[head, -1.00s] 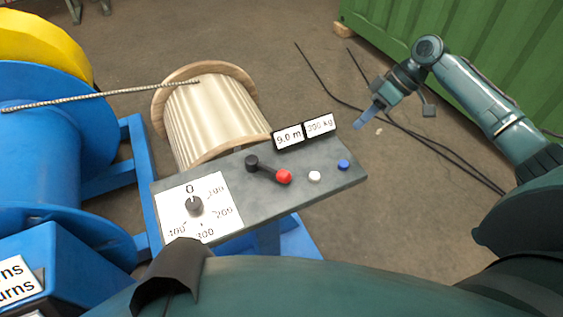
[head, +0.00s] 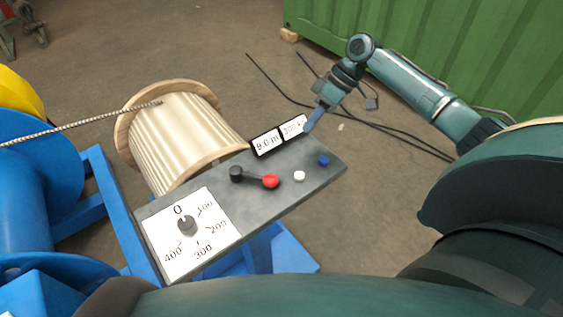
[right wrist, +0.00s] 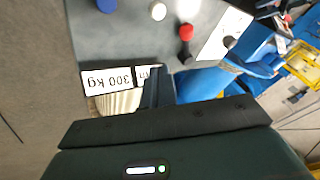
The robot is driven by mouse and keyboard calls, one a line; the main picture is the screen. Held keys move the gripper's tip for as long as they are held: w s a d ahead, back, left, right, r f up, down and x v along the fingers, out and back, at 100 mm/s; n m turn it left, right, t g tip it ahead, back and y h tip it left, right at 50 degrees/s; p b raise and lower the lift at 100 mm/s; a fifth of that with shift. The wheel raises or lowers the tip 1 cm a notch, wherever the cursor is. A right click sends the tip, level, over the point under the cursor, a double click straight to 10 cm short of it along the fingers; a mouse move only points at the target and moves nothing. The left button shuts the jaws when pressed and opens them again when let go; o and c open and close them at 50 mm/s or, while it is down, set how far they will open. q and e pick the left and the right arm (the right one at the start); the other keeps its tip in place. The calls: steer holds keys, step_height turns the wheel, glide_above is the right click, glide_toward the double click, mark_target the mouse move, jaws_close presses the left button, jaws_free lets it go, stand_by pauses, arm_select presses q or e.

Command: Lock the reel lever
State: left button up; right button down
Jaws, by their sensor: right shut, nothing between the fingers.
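The reel lever is a black arm with a red knob (head: 270,181) on the grey control panel (head: 262,208) in the head view. The lever points right from its black pivot. The red knob also shows in the right wrist view (right wrist: 186,32). My right gripper (head: 311,126) is shut and empty. It is above the panel's far right edge, up and right of the lever and apart from it, and covers part of the right display. In the right wrist view its fingers (right wrist: 158,85) show in front of the displays. My left gripper is not in view.
The panel carries a dial (head: 187,224), a white button (head: 299,176), a blue button (head: 323,160) and a 9.0 m display (head: 267,143). A wooden reel (head: 180,130) with a rope stands behind. A green container (head: 470,50) is at the back right.

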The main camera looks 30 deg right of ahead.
steer(key=p+x, duration=0.1)
steer(key=x, duration=0.8)
steer(key=shift+a+f, duration=0.1)
steer(key=shift+a, duration=0.05)
steer(key=a+p, duration=0.1)
steer(key=s+a+f, duration=0.1)
steer(key=shift+s+a+p, duration=0.25)
steer(key=shift+a+p, duration=0.15)
steer(key=shift+s+a+f, duration=0.25)
steer(key=shift+a, duration=0.2)
steer(key=shift+f, duration=0.1)
